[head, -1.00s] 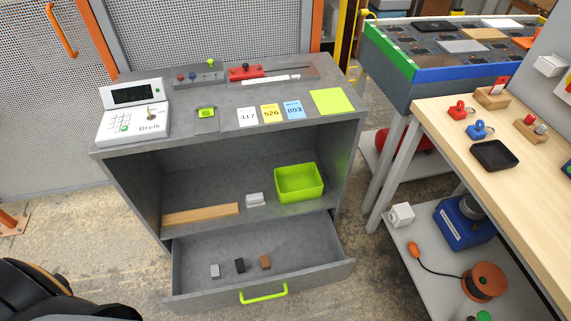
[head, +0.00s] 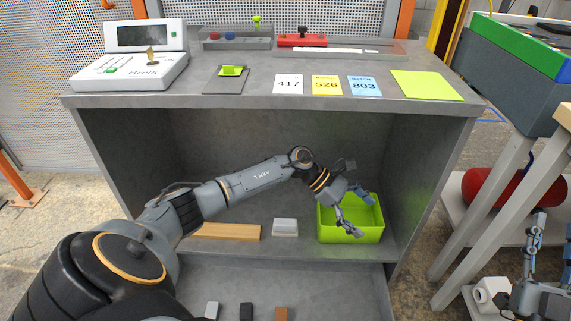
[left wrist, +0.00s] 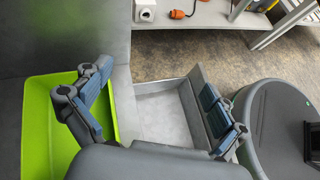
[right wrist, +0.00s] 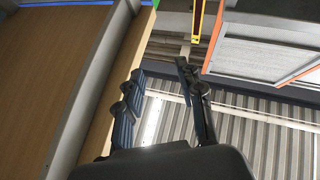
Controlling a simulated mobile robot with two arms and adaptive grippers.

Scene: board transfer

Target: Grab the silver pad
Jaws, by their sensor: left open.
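A small silver-grey block (head: 211,310), likely the silver pad, lies in the open drawer (head: 330,290) at the bottom of the head view, cut off by the frame edge. A black block (head: 246,312) and a brown block (head: 281,313) lie to its right. My left gripper (head: 358,211) is open and empty at the green bin (head: 352,238) on the shelf, up and to the right of the blocks. In the left wrist view one finger overlaps the bin (left wrist: 38,130). My right gripper (right wrist: 160,72) is open and empty beside the wooden-topped table.
A wooden strip (head: 228,232) and a pale block (head: 285,227) lie on the shelf left of the bin. The cabinet top (head: 250,97) overhangs the shelf and carries a keypad device (head: 135,60) and cards. The wooden-topped table (head: 566,116) stands at right.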

